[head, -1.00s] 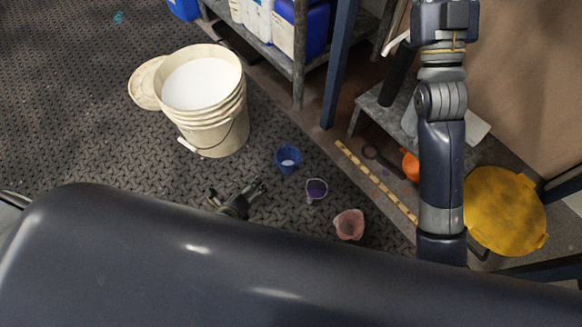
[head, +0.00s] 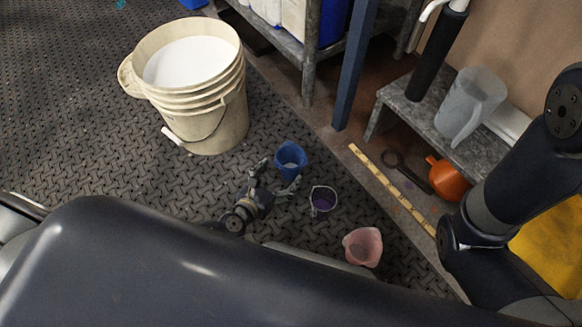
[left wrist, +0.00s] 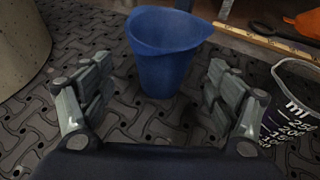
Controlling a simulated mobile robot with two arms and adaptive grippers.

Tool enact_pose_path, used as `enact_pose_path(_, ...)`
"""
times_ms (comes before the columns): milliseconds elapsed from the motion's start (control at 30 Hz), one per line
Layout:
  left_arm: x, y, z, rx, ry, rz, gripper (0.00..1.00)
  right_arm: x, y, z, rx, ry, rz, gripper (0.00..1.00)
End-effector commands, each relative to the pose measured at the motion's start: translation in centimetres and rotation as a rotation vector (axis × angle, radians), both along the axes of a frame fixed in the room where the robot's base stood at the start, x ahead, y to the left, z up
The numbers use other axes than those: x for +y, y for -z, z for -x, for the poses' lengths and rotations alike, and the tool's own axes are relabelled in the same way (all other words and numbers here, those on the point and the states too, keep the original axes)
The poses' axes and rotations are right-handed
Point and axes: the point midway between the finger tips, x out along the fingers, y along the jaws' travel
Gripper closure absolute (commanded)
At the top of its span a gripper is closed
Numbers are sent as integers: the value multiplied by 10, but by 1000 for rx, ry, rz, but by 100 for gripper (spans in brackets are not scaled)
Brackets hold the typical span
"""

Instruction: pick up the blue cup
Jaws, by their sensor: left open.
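The blue cup (head: 291,158) stands upright on the dark textured floor, right of the large bucket. My left gripper (head: 278,179) is open and low over the floor, with its fingers pointing at the cup. In the left wrist view the blue cup (left wrist: 167,55) is ahead, centred between the open fingers of my left gripper (left wrist: 160,92). The cup looks slightly beyond the fingertips; I cannot tell whether they touch it. My right arm shows at the right in the head view, but its gripper is out of view.
A purple measuring cup (head: 322,201) stands close right of the left gripper, also in the wrist view (left wrist: 291,105). A pink cup (head: 362,246) is farther right. A large cream bucket (head: 203,115) with white contents stands left. A yellow ruler (head: 390,187) lies beyond.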

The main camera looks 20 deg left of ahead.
Motion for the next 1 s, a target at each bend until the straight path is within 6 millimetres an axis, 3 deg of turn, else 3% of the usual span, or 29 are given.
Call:
enact_pose_path(600,-16,31,-56,1,-1,3,18,0,41,0,1,1,1,19)
enact_pose_path(867,-17,31,-59,3,-1,2,18,0,41,0,1,1,1,19)
enact_pose_path(900,-17,31,-59,3,-1,2,20,0,41,0,1,1,1,19)
enact_pose_path(1000,-17,30,-59,3,-1,2,43,0,41,0,1,1,1,19)
